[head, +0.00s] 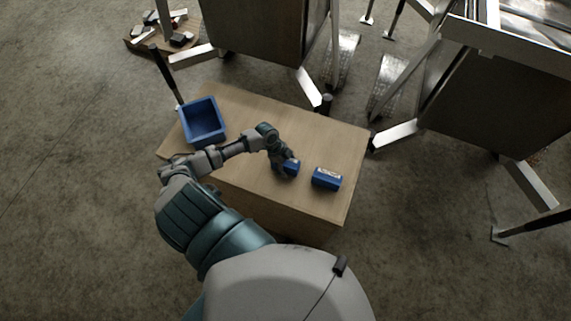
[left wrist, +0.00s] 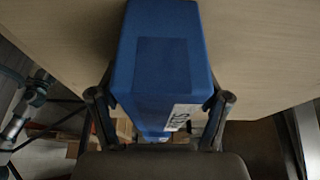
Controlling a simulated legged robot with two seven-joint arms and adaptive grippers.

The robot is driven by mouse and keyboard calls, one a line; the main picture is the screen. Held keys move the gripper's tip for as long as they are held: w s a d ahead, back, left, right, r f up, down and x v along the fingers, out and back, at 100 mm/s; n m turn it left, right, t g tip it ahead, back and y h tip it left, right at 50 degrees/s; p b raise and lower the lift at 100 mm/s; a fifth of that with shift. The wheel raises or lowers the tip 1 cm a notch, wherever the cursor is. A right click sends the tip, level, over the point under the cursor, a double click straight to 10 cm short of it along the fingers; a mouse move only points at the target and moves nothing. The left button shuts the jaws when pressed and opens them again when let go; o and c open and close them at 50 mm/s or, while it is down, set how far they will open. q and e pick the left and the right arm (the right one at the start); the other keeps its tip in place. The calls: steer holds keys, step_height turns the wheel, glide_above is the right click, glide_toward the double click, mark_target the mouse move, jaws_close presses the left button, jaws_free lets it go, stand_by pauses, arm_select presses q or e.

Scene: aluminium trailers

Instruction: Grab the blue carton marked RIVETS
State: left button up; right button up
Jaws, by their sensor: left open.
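Two blue cartons lie on the wooden table. The left one (head: 292,166) is at my left gripper (head: 283,167), which partly hides it in the head view. In the left wrist view this carton (left wrist: 165,60) sits between the open fingers of my left gripper (left wrist: 161,98), one finger on each side. Its white label (left wrist: 181,117) is only partly visible, and I cannot read the whole word. The right carton (head: 327,179) stands apart on the table with a white label on top, too small to read. My right gripper is not in view.
A blue open bin (head: 203,121) stands at the table's left end and looks empty. The wooden table top (head: 330,135) is clear behind the cartons. Metal trailers with legs (head: 395,134) stand close behind and right of the table.

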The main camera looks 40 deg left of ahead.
arm_select(q)
steer(key=shift+c, duration=0.2)
steer(key=c, duration=1.3)
steer(key=shift+c, duration=0.2)
steer(key=shift+r, duration=0.15)
